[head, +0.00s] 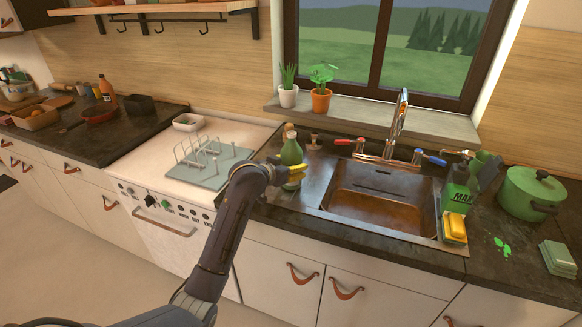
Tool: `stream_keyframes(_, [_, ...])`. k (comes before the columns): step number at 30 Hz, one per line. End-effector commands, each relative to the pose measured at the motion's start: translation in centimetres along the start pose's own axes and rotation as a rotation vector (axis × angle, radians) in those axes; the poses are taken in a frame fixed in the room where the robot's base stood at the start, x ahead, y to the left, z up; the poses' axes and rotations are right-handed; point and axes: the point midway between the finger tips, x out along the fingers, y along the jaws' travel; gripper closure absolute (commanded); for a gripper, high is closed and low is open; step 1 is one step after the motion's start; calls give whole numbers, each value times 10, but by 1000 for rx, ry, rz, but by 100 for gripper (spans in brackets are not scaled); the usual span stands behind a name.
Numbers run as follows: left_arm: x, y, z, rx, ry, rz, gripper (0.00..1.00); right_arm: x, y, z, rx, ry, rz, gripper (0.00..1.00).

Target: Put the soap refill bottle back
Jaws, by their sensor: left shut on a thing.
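The wrist comes in from the left and front. The far side of the grip is hidden, and I cannot tell whether the bottle's base touches the counter. My right gripper is not in view.
The sink (378,198) with its faucet (397,122) lies right of the bottle. A green MAX bottle (457,183), a yellow sponge (455,228) and a green pot (531,193) stand farther right. A dish rack (208,163) is at the left. Potted plants (321,101) line the sill.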

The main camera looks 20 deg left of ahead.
Motion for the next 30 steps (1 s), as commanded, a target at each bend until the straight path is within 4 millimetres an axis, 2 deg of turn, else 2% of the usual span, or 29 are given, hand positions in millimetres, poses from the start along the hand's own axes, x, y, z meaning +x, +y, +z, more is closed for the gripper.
stream_keyframes(2, [1, 0, 1, 0, 1, 0, 86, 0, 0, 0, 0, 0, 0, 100])
stream_keyframes(3, [1, 0, 2, 0, -1, 0, 33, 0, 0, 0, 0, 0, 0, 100])
stream_keyframes(8, [1, 0, 2, 0, -1, 0, 15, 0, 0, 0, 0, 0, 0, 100])
stream_keyframes(17, [0, 0, 0, 0, 0, 0, 15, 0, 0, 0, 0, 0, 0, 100])
stream_keyframes(20, [-6, -1, 0, 0, -1, -1, 15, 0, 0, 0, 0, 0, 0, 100])
stream_keyframes(30, [-60, -1, -1, 4, 1, -2, 15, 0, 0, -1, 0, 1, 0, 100])
